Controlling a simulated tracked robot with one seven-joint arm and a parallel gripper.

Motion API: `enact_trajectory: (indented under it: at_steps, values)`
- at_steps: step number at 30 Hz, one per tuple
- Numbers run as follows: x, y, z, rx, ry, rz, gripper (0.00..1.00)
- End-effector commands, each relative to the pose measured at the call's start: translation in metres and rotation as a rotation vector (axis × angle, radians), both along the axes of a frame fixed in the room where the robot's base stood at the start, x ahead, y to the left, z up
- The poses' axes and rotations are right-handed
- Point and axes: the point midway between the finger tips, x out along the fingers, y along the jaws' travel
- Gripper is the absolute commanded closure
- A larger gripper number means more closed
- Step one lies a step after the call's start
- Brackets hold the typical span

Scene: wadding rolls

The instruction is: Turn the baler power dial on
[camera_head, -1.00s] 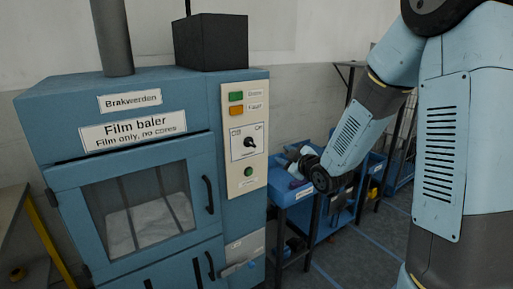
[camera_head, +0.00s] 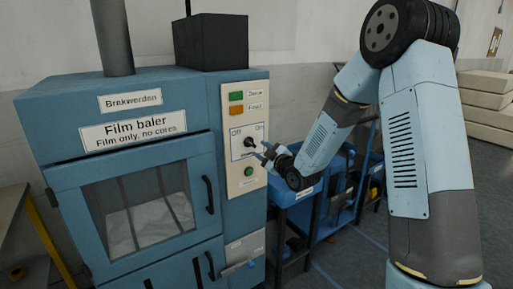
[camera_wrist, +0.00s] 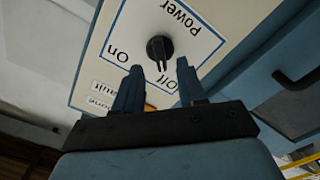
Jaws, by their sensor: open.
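The power dial (camera_head: 251,142) is a small black knob on a white plate marked Off at left and On at right, on the cream control panel (camera_head: 234,183) of the blue film baler (camera_head: 70,108). In the wrist view the dial (camera_wrist: 159,48) sits just beyond my fingertips, its pointer toward the "Off" side. My gripper (camera_head: 265,151) is open and empty, just right of and slightly below the dial. In the wrist view my gripper (camera_wrist: 158,72) has its two blue fingers apart, with the dial in line with the gap; they appear not to touch it.
A green lamp (camera_head: 236,96) and an orange lamp (camera_head: 236,110) sit above the dial, and a green button (camera_head: 248,171) below it. The baler's door handle (camera_head: 208,194) juts out at left. Blue bins (camera_head: 335,212) stand to the right, under my arm.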

Motion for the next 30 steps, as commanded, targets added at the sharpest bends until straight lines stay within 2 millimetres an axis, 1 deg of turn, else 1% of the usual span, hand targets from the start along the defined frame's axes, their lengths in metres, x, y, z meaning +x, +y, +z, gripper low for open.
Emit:
enact_trajectory:
  at_steps: [1, 3, 9, 15, 22, 23, 30]
  values:
    - [0.008, 0.005, 0.000, 0.000, 0.001, 0.001, 0.60]
    - [0.017, 0.011, 0.000, 0.002, 0.001, 0.000, 0.60]
    - [0.035, 0.023, 0.000, 0.001, 0.001, 0.000, 0.60]
    - [0.041, 0.027, 0.000, -0.001, 0.001, -0.001, 0.60]
    - [0.042, 0.027, 0.000, -0.001, 0.001, -0.001, 0.60]
    - [0.042, 0.027, 0.000, 0.000, 0.002, -0.001, 0.61]
    - [0.042, 0.027, 0.000, 0.000, 0.001, -0.002, 0.84]
